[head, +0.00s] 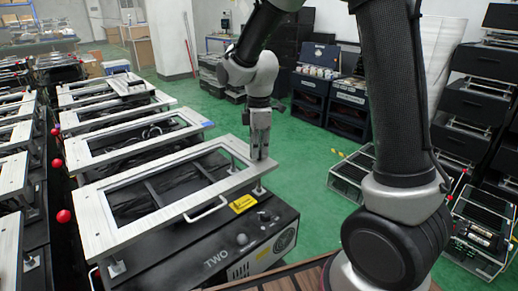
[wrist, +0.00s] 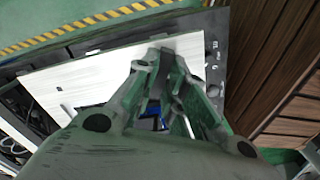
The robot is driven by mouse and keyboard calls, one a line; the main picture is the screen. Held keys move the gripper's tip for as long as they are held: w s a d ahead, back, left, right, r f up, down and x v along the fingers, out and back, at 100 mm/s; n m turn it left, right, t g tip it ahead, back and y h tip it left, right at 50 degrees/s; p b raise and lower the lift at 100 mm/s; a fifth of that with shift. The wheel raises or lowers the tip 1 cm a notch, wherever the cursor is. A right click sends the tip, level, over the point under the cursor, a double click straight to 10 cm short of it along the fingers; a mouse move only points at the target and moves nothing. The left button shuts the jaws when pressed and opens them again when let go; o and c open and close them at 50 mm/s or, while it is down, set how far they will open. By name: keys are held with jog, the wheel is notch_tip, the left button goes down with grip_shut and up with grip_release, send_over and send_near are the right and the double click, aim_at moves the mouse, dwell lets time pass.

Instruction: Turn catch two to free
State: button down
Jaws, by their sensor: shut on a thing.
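The unit marked TWO (head: 216,258) is a dark box in the front of the head view. A pale metal frame (head: 110,225) with a white handle lies over its top. My gripper (head: 262,155) points down at the right corner of this frame. In the wrist view my gripper (wrist: 168,62) has its fingers close together over the pale plate (wrist: 98,78), near small dark markings. It is shut on catch two, which the fingers hide almost wholly. The catch's position cannot be told. A blue patch shows between the finger links.
More framed units (head: 140,140) stand in a row behind, with red balls (head: 64,216) along their left side. Dark cabinets (head: 335,100) stand at the back. Slatted brown wood (head: 290,275) lies at the front. Green floor is open between the units and cabinets.

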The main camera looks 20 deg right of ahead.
jog(key=n, duration=0.5)
jog(key=shift+n, duration=0.4)
dwell(0.4)
jog(key=c, duration=1.5)
grip_release()
notch_tip(320, 180, up, 12)
